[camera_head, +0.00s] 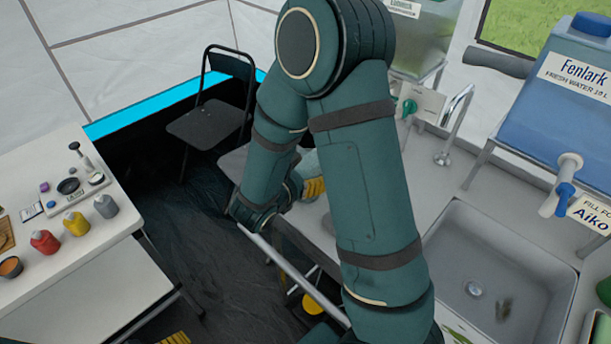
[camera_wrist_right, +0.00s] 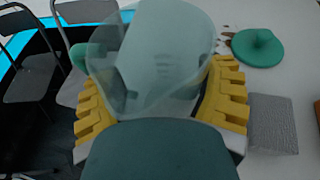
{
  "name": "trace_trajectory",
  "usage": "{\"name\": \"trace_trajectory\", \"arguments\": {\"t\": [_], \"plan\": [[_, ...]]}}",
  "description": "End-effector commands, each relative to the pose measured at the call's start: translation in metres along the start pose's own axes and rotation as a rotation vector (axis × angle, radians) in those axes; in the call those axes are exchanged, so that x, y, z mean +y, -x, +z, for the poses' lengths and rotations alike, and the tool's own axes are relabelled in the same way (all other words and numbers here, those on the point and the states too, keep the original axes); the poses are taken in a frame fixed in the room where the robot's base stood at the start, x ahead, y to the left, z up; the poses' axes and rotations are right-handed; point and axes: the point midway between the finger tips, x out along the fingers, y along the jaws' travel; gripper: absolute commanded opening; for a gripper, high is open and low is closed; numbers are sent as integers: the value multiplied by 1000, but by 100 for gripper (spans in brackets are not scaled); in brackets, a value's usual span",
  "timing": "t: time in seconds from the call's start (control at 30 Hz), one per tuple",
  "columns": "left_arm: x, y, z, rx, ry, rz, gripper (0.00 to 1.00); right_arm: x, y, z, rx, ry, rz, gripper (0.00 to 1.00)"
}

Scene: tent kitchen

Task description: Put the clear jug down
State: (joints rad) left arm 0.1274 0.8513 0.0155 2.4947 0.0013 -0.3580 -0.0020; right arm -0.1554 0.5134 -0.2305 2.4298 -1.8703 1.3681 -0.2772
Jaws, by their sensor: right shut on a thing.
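The clear jug (camera_wrist_right: 150,62) is a see-through, greenish vessel that fills the middle of the right wrist view. My right gripper (camera_wrist_right: 160,98) is shut on it, with one yellow ridged finger on each side. In the head view my right arm hides most of the jug and the gripper; only yellow finger parts (camera_head: 314,188) show beside the arm. I cannot tell whether the jug's base touches the counter. Of my left gripper, only a yellow ridged piece (camera_head: 176,339) shows at the bottom edge of the head view, and its opening is hidden.
A green lid-like disc (camera_wrist_right: 258,48) and a grey cloth or pad (camera_wrist_right: 273,123) lie on the counter beside the jug. A sink (camera_head: 500,275), a tap (camera_head: 452,130) and a blue water tank (camera_head: 560,105) stand right. A white table (camera_head: 70,255) with bottles is left.

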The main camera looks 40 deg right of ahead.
Motion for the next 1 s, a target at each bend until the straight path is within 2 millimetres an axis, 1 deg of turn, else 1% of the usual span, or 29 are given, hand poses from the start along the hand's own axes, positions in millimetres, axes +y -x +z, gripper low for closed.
{"name": "trace_trajectory", "arguments": {"t": [0.1, 0.27, 0.3, 0.33, 0.6, 0.7, 0.77, 0.87, 1.0], "plan": [[0, 1, 0, 0, 0, 0, 85, 0, 1, 1, -1, -1, 1, 31], [0, -2, 0, 1, 0, 0, 85, 0, -1, -3, -1, 0, 1, 31], [0, -1, 0, 1, 0, 0, 85, 0, -1, -2, 0, 0, 1, 89], [0, -1, 0, 1, 0, 0, 85, 0, -1, -2, 0, 0, 1, 100], [0, 0, 0, 0, 0, 0, 85, 0, 0, -1, 0, 0, 1, 100], [1, 2, 0, 0, 0, 0, 85, 0, 2, 3, 0, 0, 1, 100], [1, 3, 0, -1, 0, 0, 85, 1, 8, 2, 1, 2, 5, 100], [2, 7, 0, -3, 0, 0, 85, 1, 24, 3, 0, 3, 6, 100], [5, 13, 1, -6, 1, 0, 85, 1, 54, 3, -1, 4, 6, 100]]}}
